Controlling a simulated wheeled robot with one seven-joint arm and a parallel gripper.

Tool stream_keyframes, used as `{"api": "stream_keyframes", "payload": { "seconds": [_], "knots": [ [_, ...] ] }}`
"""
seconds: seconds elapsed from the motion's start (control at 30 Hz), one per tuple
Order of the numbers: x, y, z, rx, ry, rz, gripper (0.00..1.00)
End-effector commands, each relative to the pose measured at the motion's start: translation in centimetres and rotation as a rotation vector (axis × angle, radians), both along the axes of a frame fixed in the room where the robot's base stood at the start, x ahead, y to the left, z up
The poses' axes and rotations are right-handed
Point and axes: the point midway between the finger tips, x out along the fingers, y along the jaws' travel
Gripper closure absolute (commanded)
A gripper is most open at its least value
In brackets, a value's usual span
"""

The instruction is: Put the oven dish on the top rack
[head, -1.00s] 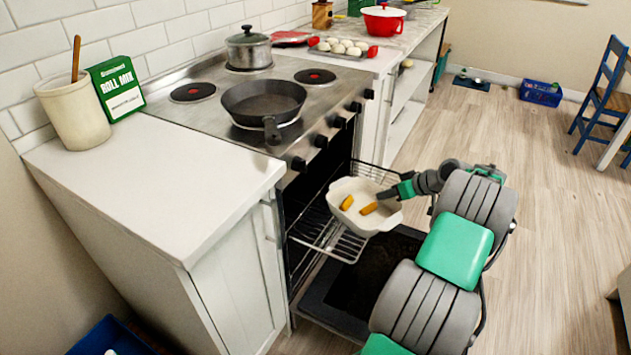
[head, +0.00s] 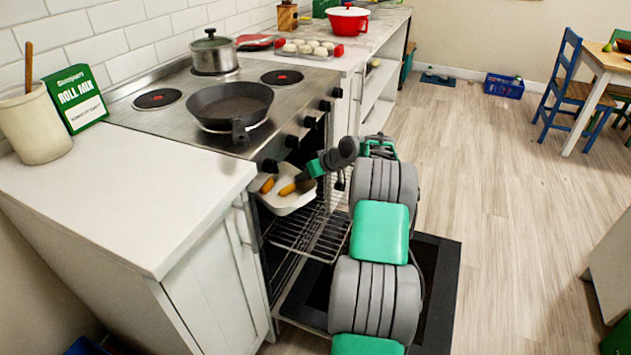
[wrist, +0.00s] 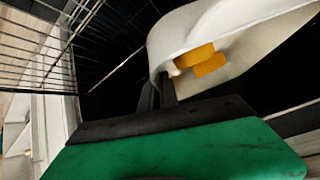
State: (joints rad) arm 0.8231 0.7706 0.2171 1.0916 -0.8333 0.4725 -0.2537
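The white oven dish (head: 291,204) holds orange-yellow pieces of food. It is in the oven's open front, below the cooktop's knobs and above a pulled-out wire rack (head: 312,236). I cannot tell whether it touches any rack. My gripper (head: 306,172) is at the dish's right end. In the wrist view, the dark fingers (wrist: 158,94) meet the rim of the dish (wrist: 185,35) and appear closed on it; the dish looks tilted there. Rack wires (wrist: 35,50) show at the upper left of the wrist view. The inner end of the dish is partly hidden by the cooktop front.
The dark oven door (head: 438,275) is folded down, partly behind my arm. A frying pan (head: 230,105) and a lidded pot (head: 214,54) stand on the cooktop above. A white counter (head: 130,190) borders the oven on the left.

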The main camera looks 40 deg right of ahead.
Motion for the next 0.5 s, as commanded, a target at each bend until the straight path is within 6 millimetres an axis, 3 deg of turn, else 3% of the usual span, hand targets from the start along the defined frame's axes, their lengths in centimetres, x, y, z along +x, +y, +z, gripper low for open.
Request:
{"api": "stream_keyframes", "payload": {
  "seconds": [0.1,0.5],
  "knots": [
    [1.2,0.6,0.3,-0.003,-0.006,0.002,1.0],
    [1.0,0.6,-3.0,0.0,-0.004,0.0,1.0]
  ]
}}
